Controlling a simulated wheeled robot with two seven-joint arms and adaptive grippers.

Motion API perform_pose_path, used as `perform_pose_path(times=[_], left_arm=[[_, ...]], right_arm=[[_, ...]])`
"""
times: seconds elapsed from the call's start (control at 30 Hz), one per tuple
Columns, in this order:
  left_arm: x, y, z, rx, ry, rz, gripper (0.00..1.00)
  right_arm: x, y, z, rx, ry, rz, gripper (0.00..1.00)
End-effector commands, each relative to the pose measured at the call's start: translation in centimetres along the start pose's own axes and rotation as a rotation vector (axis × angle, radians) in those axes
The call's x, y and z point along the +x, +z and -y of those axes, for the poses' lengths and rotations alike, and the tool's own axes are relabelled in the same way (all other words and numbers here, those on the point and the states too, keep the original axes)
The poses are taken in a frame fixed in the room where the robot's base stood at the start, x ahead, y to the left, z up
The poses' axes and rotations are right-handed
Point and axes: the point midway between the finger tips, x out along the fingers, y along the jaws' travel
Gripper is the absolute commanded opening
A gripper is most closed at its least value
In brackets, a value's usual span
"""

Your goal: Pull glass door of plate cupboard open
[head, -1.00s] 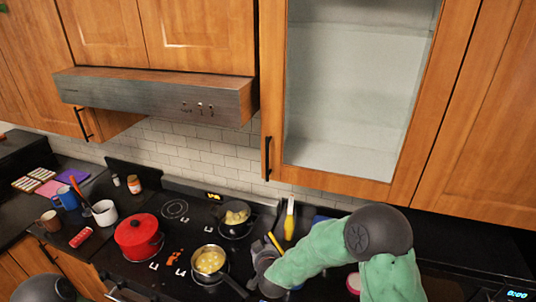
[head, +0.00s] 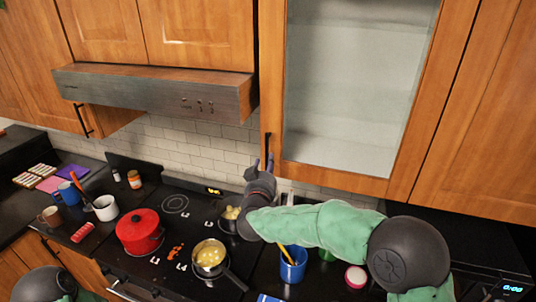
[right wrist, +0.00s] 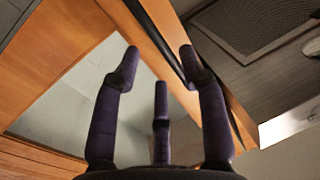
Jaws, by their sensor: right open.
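The plate cupboard's glass door (head: 340,177) has a wooden frame around a clear pane and looks shut. Its black vertical handle (head: 267,146) is on the lower left of the frame. My right gripper (head: 262,165) is raised at the lower end of the handle, fingers open and pointing up. In the right wrist view, the fingers of the right gripper (right wrist: 158,65) are spread, and the black handle (right wrist: 160,35) runs between the left and right fingertips. I cannot tell whether they touch it.
The range hood (head: 155,95) juts out left of the door. Below are the stove with a red pot (head: 139,232), a saucepan (head: 210,257) and a pan (head: 229,214) partly behind my arm. A blue utensil cup (head: 292,265) stands on the counter.

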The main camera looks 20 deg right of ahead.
Motion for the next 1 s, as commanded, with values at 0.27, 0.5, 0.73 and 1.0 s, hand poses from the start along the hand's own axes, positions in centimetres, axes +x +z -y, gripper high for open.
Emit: perform_pose_path(times=[0.27,0.5,0.73,1.0], left_arm=[[-1.0,0.0,-0.4,0.0,0.0,0.0,0.98],[-1.2,0.1,-0.4,0.0,0.0,0.0,0.98],[-1.2,0.1,-0.4,0.0,0.0,0.0,0.98],[-1.2,0.1,-0.4,0.0,0.0,0.0,0.98]], right_arm=[[4.2,0.0,0.0,0.0,0.001,0.002,0.42],[5.5,0.1,0.0,0.001,-0.001,0.001,0.42],[5.5,0.1,0.0,0.001,-0.001,0.001,0.42],[5.5,0.1,0.0,0.001,-0.001,0.001,0.0]])
